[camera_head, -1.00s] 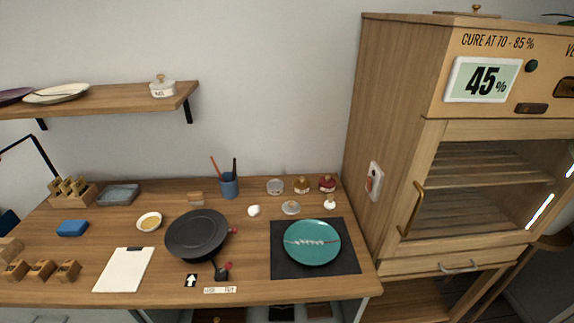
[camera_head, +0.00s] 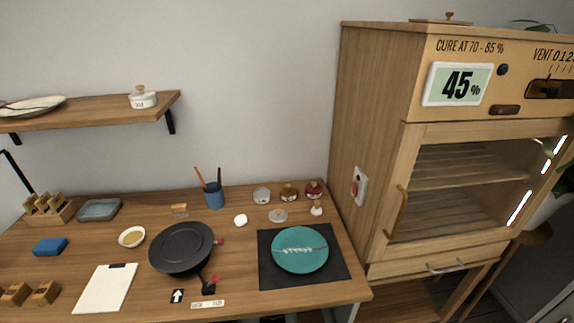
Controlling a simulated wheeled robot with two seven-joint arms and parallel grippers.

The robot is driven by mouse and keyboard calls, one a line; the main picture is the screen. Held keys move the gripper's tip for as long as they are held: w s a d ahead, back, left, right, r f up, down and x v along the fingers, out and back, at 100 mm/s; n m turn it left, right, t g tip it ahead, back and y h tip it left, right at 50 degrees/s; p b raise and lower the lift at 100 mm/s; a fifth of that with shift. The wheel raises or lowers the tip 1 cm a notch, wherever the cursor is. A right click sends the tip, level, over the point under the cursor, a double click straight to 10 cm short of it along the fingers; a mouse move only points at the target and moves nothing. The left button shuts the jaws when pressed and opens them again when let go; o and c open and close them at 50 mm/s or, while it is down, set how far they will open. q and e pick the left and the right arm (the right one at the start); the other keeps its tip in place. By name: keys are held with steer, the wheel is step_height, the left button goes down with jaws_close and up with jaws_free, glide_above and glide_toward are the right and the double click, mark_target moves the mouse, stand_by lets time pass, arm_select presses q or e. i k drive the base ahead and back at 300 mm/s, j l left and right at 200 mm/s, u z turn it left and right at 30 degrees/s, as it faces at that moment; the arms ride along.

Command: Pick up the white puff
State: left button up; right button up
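A small white rounded lump (camera_head: 240,220), which looks like the white puff, lies on the wooden table (camera_head: 225,260). It is right of the black round pan-like stand and in front of the blue cup. Another small white piece with a darker top (camera_head: 316,211) stands near the table's right edge, behind the black mat; I cannot tell exactly what it is. Neither of my grippers is in view, and nothing touches the white lump.
A black pan-like stand (camera_head: 181,247) with red knobs, a blue cup (camera_head: 214,196) of tools, small jars (camera_head: 289,193) and a teal plate (camera_head: 299,249) on a black mat (camera_head: 333,279) surround it. A tall wooden cabinet (camera_head: 376,120) rises at the right.

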mark_target(317, 210)
steer(key=l+u, duration=0.45)
steer(key=k+l+u, duration=0.1)
steer(key=u, duration=0.35)
steer(key=k+l+u, duration=0.2)
steer(key=l+u, duration=0.25)
